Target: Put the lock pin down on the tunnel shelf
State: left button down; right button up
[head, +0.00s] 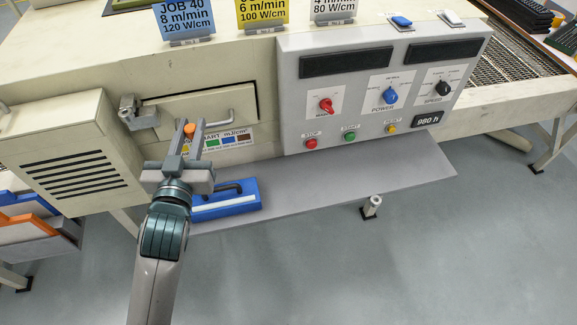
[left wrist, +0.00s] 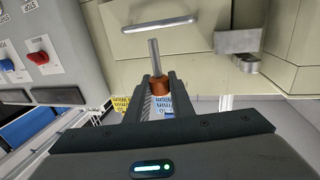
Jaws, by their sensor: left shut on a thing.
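My left gripper (head: 184,150) is shut on the lock pin, in front of the tunnel machine's drawer-like door. The lock pin (head: 189,130) shows its orange head between the fingertips in the head view. In the left wrist view the pin (left wrist: 155,62) has a grey metal shaft and an orange-brown collar, held between the two fingers (left wrist: 158,88). The grey tunnel shelf (head: 340,185) runs along the machine's front, below and to the right of the gripper. The pin is apart from the shelf. My right gripper is not in view.
A blue case (head: 225,200) with a black handle sits on the shelf's left end, close to my left gripper. The control panel (head: 380,90) overhangs the shelf's back. The shelf's middle and right are bare. A latch bracket (head: 138,113) sticks out left of the door.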

aim_at(356, 180)
jog(key=k, duration=0.5)
jog(key=z, duration=1.75)
